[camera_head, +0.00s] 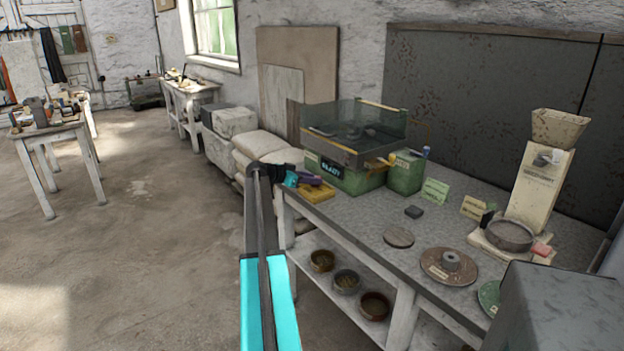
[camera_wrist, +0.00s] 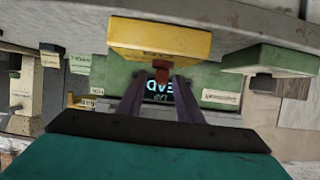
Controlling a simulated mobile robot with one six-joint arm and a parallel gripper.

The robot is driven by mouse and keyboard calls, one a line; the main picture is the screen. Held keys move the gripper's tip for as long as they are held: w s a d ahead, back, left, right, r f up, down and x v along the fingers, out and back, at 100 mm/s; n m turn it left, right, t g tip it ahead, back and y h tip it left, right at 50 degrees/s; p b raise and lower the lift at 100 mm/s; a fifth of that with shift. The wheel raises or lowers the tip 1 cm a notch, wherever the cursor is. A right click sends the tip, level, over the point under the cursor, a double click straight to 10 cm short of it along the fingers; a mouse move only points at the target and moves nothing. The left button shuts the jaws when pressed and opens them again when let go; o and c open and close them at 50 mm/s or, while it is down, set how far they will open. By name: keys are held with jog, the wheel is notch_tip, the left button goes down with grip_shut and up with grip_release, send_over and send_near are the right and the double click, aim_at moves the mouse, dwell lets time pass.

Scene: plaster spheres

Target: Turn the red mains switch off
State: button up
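The red switch (camera_wrist: 161,70) sticks out of a yellow block (camera_wrist: 160,38) in the upside-down wrist view. The yellow block (camera_head: 320,193) also shows at the near left corner of the grey workbench (camera_head: 372,213) in the head view. There my gripper hides the switch. My gripper (camera_wrist: 160,82) is open, with a finger on either side of the switch in the picture. I cannot tell if the fingers touch it. In the head view my gripper (camera_head: 308,181) is just over the yellow block. Behind is a green machine (camera_head: 352,180) with a lit display reading "READY".
A clear-walled tray (camera_head: 352,130) sits on the green machine. A green box (camera_head: 405,172), small cards, a round disc (camera_head: 398,238) and a cream stand (camera_head: 537,185) occupy the bench. Bowls (camera_head: 346,281) stand on the lower shelf.

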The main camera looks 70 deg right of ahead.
jog(key=shift+d, duration=0.1)
grip_shut()
